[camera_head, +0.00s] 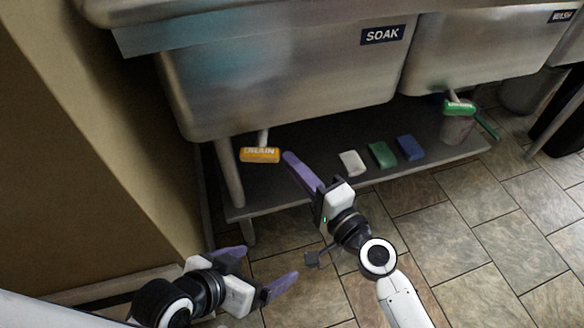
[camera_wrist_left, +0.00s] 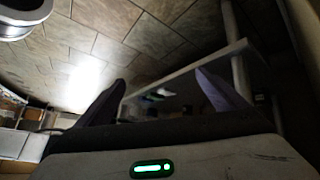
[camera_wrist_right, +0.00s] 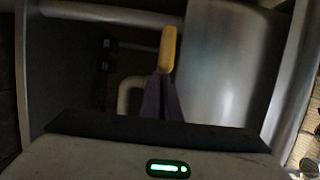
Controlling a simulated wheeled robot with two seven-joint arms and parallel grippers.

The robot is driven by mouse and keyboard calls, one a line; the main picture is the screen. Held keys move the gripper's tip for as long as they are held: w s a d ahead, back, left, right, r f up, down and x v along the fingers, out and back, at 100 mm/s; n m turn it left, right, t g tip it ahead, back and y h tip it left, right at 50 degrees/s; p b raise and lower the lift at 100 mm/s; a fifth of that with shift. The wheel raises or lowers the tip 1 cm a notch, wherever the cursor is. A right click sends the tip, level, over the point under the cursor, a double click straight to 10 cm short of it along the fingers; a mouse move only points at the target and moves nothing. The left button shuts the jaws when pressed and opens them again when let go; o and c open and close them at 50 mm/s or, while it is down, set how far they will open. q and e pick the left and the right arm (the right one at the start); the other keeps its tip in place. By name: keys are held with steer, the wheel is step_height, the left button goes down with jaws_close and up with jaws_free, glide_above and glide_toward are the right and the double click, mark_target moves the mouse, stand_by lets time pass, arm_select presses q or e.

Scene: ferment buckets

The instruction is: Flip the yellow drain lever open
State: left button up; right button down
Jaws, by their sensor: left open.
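The yellow drain lever (camera_head: 260,155), marked DRAIN, hangs on a pale pipe under the sink marked SOAK (camera_head: 285,85). It also shows in the right wrist view as a narrow yellow bar (camera_wrist_right: 168,48) just beyond my fingertips. My right gripper (camera_head: 288,156) has its purple fingers together, tips close to the right end of the lever. They look empty; I cannot tell whether they touch it. In the right wrist view the shut fingers (camera_wrist_right: 160,82) point at the lever. My left gripper (camera_head: 270,263) is open and empty, low over the floor.
A dark shelf (camera_head: 310,140) under the sinks holds a white block (camera_head: 352,163), a green block (camera_head: 382,154) and a blue block (camera_head: 410,147). Sink legs (camera_head: 229,172) and a wall flank the left.

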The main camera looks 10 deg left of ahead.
arm_select(q)
steer(key=shift+w+r, duration=0.1)
steer(key=shift+w, duration=0.05)
arm_select(e)
steer(key=a, duration=0.1)
steer(key=s, duration=0.1)
steer(key=a+y, duration=0.1)
steer(key=shift+s+a+r+n+g, duration=0.15)
steer(key=shift+a+r+n+g, duration=0.15)
steer(key=shift+r+g, duration=0.1)
steer(key=shift+d+f, duration=0.1)
steer(key=shift+d, duration=0.15)
steer(key=w+d+h+b, duration=0.1)
steer(key=d, duration=0.5)
arm_select(q)
steer(key=shift+w+d+r+h+b, duration=0.1)
steer(key=shift+w+d+h+b, duration=0.3)
steer(key=shift+d+b, duration=0.25)
arm_select(e)
steer(key=s+d, duration=0.3)
steer(key=s, duration=0.5)
steer(key=shift+s+d+f+t, duration=0.25)
steer(key=shift+d+t, duration=0.05)
steer(key=shift+t, duration=0.1)
arm_select(q)
steer(key=shift+s, duration=0.1)
